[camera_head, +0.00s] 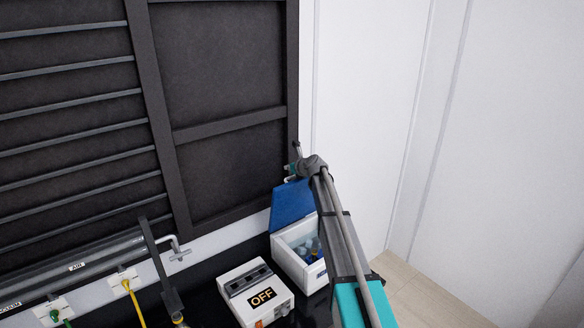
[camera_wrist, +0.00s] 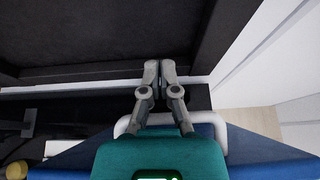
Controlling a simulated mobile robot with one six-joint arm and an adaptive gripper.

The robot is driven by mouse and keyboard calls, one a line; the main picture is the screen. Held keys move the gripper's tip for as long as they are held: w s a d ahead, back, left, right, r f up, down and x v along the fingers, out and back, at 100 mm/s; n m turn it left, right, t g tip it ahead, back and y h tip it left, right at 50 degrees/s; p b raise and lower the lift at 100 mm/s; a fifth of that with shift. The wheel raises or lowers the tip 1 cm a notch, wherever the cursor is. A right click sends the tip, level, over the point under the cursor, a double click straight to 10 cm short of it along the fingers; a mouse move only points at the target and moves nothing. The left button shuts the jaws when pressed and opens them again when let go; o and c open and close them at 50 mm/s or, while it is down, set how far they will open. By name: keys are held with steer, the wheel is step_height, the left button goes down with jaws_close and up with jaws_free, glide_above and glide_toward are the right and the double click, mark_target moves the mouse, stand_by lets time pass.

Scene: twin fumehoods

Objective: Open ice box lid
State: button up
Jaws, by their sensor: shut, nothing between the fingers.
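The ice box (camera_head: 294,264) is a white box on the dark bench, right of the OFF device. Its blue lid (camera_head: 291,204) stands raised at the back, and bottles (camera_head: 310,250) show inside the open box. In the wrist view the blue lid (camera_wrist: 245,155) spreads below and beside my gripper, with a white handle (camera_wrist: 128,124) near its edge. My gripper (camera_wrist: 160,70) is shut, its fingertips together and empty, reaching past the handle. In the head view my gripper (camera_head: 294,165) is at the lid's top edge; contact cannot be told.
A white device marked OFF (camera_head: 256,292) stands just left of the ice box. Gas taps with yellow (camera_head: 137,300) and green hoses are further left. A dark panelled wall (camera_head: 222,110) is close behind the lid. A white wall (camera_head: 375,110) and open floor (camera_head: 398,275) lie to the right.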

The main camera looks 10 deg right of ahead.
steer(key=o, duration=0.4)
steer(key=shift+a+p, duration=0.4)
steer(key=shift+p, duration=0.05)
steer(key=shift+o, duration=1.1)
steer(key=shift+w+r+p, duration=0.25)
steer(key=shift+w+p, duration=0.05)
steer(key=shift+p, duration=0.05)
steer(key=shift+w+r+p, duration=0.1)
steer(key=shift+w+p, duration=0.05)
steer(key=shift+p, duration=0.15)
